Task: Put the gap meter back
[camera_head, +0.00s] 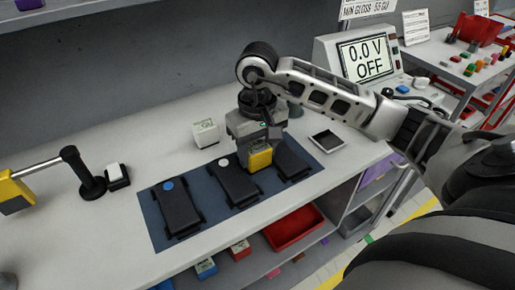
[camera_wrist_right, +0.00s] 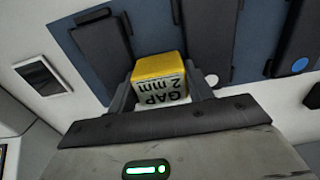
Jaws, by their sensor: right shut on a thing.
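The gap meter is a yellow block (camera_head: 260,160) with a white face reading "GAP 2 mm", which shows in the right wrist view (camera_wrist_right: 159,68). My right gripper (camera_head: 256,148) is shut on it, with one finger on each side. It is over the blue mat (camera_head: 154,218), between the middle and right black modules; whether it touches anything below is hard to tell. A dark square pad with a pale rim (camera_head: 326,141) lies empty on the bench to the right, also in the right wrist view (camera_wrist_right: 38,77). My left gripper is not in view.
Black modules lie on the mat: left with a blue dot (camera_head: 178,208), middle with a white dot (camera_head: 236,184), right plain (camera_head: 293,162). A white block (camera_head: 205,133) stands behind. A display reading "0.0 V OFF" (camera_head: 366,58) stands back right. A red bin (camera_head: 293,229) sits below.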

